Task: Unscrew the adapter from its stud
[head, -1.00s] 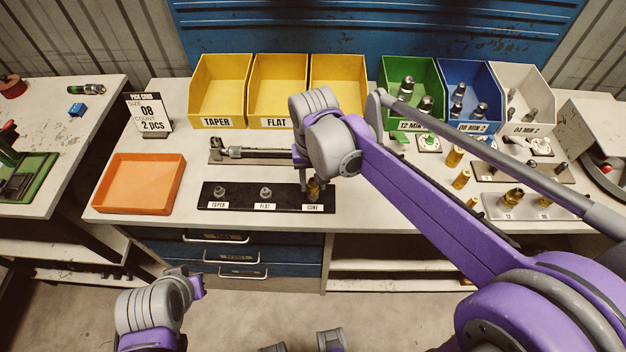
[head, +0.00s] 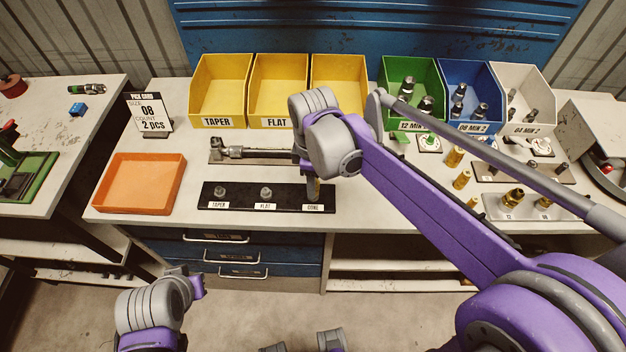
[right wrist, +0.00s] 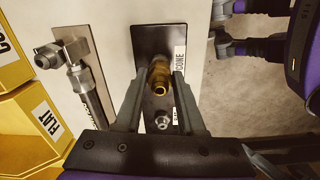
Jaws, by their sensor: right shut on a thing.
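The brass adapter (right wrist: 160,77) stands on the stud labelled CONE, at the right end of the black stud plate (head: 241,197). My right gripper (right wrist: 163,80) is shut on the adapter, with one finger on each side of it. In the head view my right gripper (head: 311,185) reaches down over that end of the plate and hides much of the adapter. The stud below the adapter is hidden. My left gripper (head: 190,280) is low at the left, away from the bench; its jaws do not show clearly.
The TAPER stud (head: 219,192) and FLAT stud (head: 265,193) are bare of brass. A hose fitting (head: 235,151) lies behind the plate. An orange tray (head: 138,183) is at the left. Yellow bins (head: 221,90) line the back. Brass parts (head: 462,180) stand at the right.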

